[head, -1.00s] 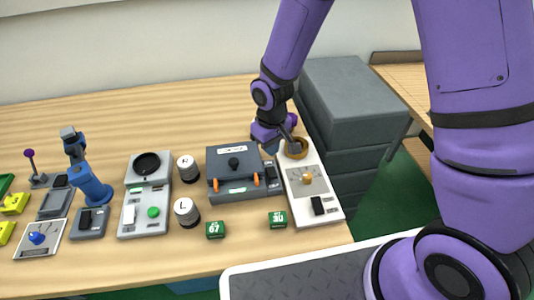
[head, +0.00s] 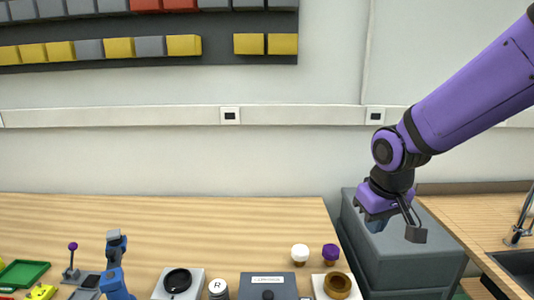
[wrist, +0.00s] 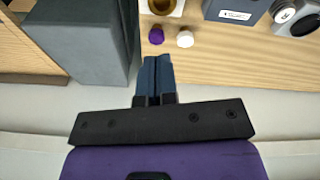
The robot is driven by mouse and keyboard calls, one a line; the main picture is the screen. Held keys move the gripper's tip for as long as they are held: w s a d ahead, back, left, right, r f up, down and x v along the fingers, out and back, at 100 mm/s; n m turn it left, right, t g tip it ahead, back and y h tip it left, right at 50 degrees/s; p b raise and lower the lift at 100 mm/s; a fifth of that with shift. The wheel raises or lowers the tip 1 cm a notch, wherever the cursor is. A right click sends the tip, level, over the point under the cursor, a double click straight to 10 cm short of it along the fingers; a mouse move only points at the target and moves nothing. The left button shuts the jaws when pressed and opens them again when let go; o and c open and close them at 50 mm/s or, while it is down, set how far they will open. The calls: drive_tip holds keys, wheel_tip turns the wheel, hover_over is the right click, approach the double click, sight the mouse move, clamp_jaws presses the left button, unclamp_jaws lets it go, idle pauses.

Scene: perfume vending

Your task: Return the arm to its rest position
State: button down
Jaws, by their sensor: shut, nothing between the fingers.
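My gripper (head: 377,225) is purple with blue fingers. In the head view it hangs in front of the wall, in line with the grey drawer unit (head: 405,250), at the end of my raised arm. In the wrist view its two fingers (wrist: 156,66) lie together with nothing between them. The gripper is apart from the white bottle cap (head: 300,253) and the purple cap (head: 330,252), which stand on the wooden table. They also show beyond the fingertips in the wrist view.
The wooden table (head: 200,222) carries a brown ring (head: 338,286), a dark box (head: 268,284), a container marked R (head: 218,288) and a blue device (head: 114,275). A sink counter (head: 470,220) is at the right. Wall shelves with coloured bins are at upper left. Air around my gripper looks free.

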drive_tip(key=s+d+r+m+t, duration=0.1)
drive_tip(key=s+d+r, duration=0.3)
drive_tip(key=s+r, duration=0.2)
drive_tip(key=s+d+r+m+t, duration=0.1)
drive_tip(key=s+d+r, duration=0.3)
drive_tip(key=s, duration=0.6)
wheel_tip(320, 180, up, 2)
drive_tip(key=shift+s+d+r+m+t, duration=0.2)
drive_tip(key=shift+d+m+t, duration=0.1)
drive_tip(key=shift+m, duration=0.3)
